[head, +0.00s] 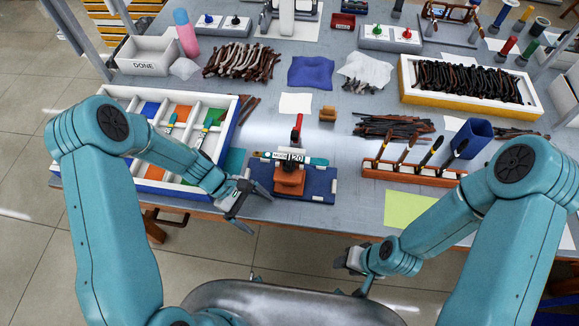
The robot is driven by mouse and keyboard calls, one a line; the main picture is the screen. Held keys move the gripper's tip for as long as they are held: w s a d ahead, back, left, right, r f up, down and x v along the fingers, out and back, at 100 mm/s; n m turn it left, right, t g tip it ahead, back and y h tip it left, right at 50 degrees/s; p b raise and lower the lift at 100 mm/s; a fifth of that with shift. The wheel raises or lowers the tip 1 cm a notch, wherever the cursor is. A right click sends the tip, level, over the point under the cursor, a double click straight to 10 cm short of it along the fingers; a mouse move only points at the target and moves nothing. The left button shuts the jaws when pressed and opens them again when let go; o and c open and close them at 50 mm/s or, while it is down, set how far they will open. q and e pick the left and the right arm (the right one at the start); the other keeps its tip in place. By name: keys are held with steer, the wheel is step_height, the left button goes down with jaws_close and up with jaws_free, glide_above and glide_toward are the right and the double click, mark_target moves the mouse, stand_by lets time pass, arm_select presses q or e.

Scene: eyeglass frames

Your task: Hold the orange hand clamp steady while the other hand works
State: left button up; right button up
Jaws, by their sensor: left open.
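An orange clamp-like block (289,181) stands on a blue board (320,184) near the table's front edge; I take it for the hand clamp. A strip with a "120" label lies across its top, and a red-handled part (297,129) rises behind it. My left gripper (257,211) is open and empty, just left of and in front of the board, apart from the clamp. My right gripper (352,272) hangs in front of the table edge, low and right of the clamp. It is small and partly hidden by its own wrist, so its jaws are unclear.
A white divided tray (233,125) with coloured compartments lies to the left. An orange rack (412,174) with upright tools stands to the right, near a yellow-green sheet (408,209). Dark frame parts (395,127) lie behind the rack. Bare tabletop lies between the board and rack.

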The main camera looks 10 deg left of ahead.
mark_target(286, 177)
arm_select(q)
steer(key=w+a+r+n+h+b, duration=0.1)
steer(key=w+h+b, duration=0.1)
steer(key=w, duration=0.1)
steer(key=w+a+r+n+t+h+b, duration=0.1)
steer(key=w+r+n+h+b, duration=0.1)
steer(key=w, duration=0.2)
steer(key=w+a+r+n+t+h+b, duration=0.1)
steer(key=w+h+b, duration=0.1)
steer(key=w, duration=0.2)
steer(key=shift+r+n, duration=0.3)
steer(key=shift+r, duration=0.1)
steer(key=shift+s+d+f, duration=0.1)
steer(key=shift+s+d, duration=0.2)
steer(key=shift+s, duration=0.05)
steer(key=b+x, duration=0.1)
steer(key=x, duration=0.8)
steer(key=shift+w+a+f, duration=0.1)
steer(key=shift+w+f, duration=0.05)
steer(key=shift+d+b, duration=0.3)
steer(key=shift+d, duration=0.05)
arm_select(e)
step_height(286, 177, down, 9)
steer(key=shift+w, duration=0.35)
steer(key=shift+a+r, duration=0.1)
arm_select(q)
steer(key=c, duration=1.3)
arm_select(e)
steer(key=shift+c, duration=0.3)
